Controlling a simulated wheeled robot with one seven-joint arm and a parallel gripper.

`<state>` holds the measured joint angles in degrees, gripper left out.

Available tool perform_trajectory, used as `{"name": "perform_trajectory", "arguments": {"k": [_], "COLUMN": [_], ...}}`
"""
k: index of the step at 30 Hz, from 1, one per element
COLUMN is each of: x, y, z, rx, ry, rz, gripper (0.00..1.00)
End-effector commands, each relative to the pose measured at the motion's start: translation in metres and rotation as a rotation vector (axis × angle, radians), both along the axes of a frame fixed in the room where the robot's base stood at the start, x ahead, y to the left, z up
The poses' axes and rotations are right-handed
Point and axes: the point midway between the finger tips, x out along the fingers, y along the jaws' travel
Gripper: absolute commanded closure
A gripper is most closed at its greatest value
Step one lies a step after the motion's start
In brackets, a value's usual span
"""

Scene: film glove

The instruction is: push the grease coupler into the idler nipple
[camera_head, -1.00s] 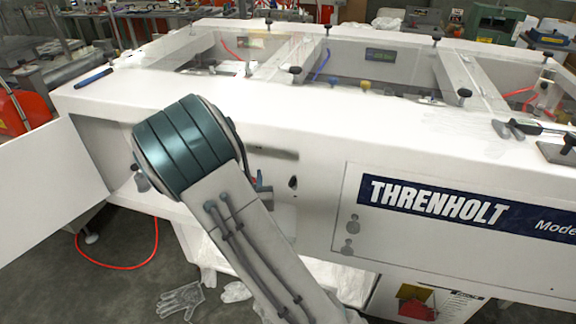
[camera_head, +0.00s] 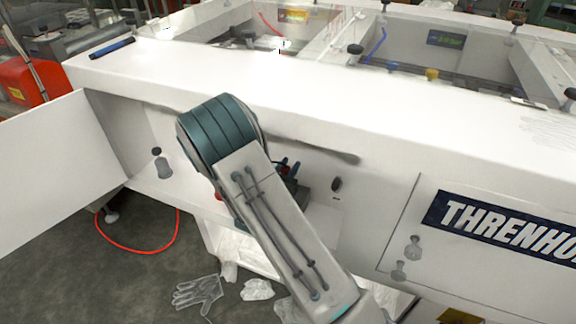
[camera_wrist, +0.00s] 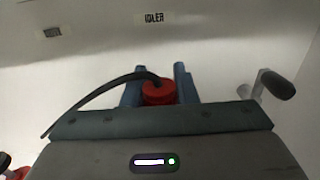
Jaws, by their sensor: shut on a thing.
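The grease coupler (camera_wrist: 158,94) is red, with a black hose curving out of it to the left. It sits between the two blue fingers of my gripper (camera_wrist: 156,86), which is shut on it. The "IDLER" label (camera_wrist: 154,18) is on the pale wall above and beyond the coupler in the wrist view. I cannot make out the idler nipple; the coupler and gripper may hide it. In the head view my gripper (camera_head: 288,168) shows only partly behind my arm, at the open bay of the white machine (camera_head: 450,150).
A crank with a dark knob (camera_wrist: 276,85) stands to the right of the fingers. Another label (camera_wrist: 52,33) is at upper left. An open white door (camera_head: 55,150) bounds the bay on the left. A glove (camera_head: 197,292) and a red hose (camera_head: 140,250) lie on the floor.

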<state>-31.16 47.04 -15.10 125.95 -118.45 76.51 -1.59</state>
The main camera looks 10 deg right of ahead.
Motion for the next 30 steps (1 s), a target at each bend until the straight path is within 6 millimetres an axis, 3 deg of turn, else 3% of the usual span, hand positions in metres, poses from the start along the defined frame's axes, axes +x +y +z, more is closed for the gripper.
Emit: {"name": "perform_trajectory", "arguments": {"k": [7, 24, 30], "x": [-0.002, -0.002, -0.002], "y": [0.0, 0.002, 0.002], "z": [0.0, -0.05, -0.058], "rx": [0.007, 0.008, 0.008], "ry": [0.001, 0.0, 0.0], "rz": [0.026, 0.032, 0.032], "gripper": [1.0, 1.0, 1.0]}}
